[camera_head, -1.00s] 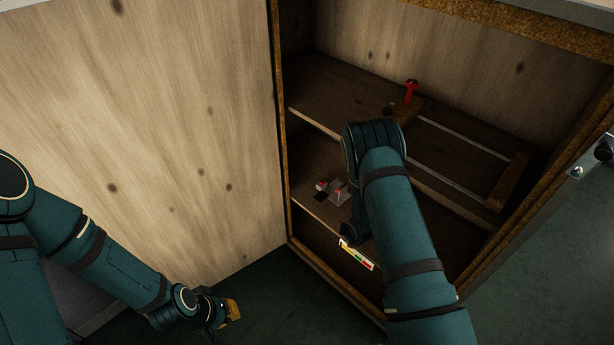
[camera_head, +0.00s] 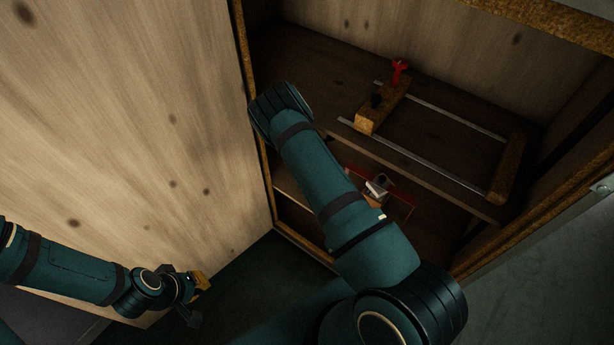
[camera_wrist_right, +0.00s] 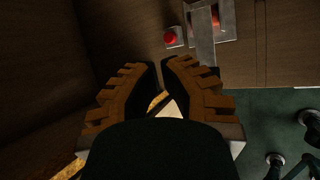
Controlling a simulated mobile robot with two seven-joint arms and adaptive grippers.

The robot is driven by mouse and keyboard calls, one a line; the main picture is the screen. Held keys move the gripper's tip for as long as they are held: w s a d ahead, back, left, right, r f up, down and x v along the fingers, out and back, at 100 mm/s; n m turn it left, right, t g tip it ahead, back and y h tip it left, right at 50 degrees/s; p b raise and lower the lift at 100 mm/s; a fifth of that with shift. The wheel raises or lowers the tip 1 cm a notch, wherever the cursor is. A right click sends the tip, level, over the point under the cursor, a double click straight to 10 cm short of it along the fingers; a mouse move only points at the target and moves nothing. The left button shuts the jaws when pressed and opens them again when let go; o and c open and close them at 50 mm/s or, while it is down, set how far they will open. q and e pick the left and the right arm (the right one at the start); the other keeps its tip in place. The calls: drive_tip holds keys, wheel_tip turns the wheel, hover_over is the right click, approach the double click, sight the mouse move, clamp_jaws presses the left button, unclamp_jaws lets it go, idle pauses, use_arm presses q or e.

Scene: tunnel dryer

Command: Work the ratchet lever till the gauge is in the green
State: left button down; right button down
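A small light grey metal piece (camera_head: 376,188) on the lower shelf shows past my right arm in the head view; I cannot tell whether it is the ratchet lever. The gauge strip cannot be made out in the head view. In the right wrist view, a grey metal bracket (camera_wrist_right: 204,38) and a red round knob (camera_wrist_right: 170,38) lie beyond the fingertips. My right gripper (camera_wrist_right: 161,66) has its fingertips close together with a narrow gap; a white and yellow piece (camera_wrist_right: 170,109) shows between the fingers, its hold unclear. My left gripper (camera_head: 195,293) hangs low outside the cabinet, away from the mechanism.
A wooden clamp frame with metal rails (camera_head: 430,156) lies on the upper shelf (camera_head: 325,62), with a red handle (camera_head: 399,70) at its back. A large wooden panel (camera_head: 120,130) stands at the left. Dark floor (camera_head: 265,275) is open in front.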

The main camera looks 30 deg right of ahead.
drive_tip(key=shift+f, duration=0.1)
drive_tip(key=f+b, duration=0.1)
drive_tip(key=f, duration=0.1)
drive_tip(key=f+b, duration=0.2)
drive_tip(key=f, duration=0.1)
drive_tip(key=f+b, duration=0.2)
drive_tip(key=f, duration=0.1)
drive_tip(key=shift+s+a, duration=0.15)
drive_tip(key=shift+a, duration=0.1)
drive_tip(key=shift+f+b, duration=0.35)
drive_tip(key=shift+b, duration=0.1)
drive_tip(key=shift+f, duration=0.1)
idle(1.0)
drive_tip(key=shift+f+b, duration=0.3)
drive_tip(key=shift+b, duration=0.2)
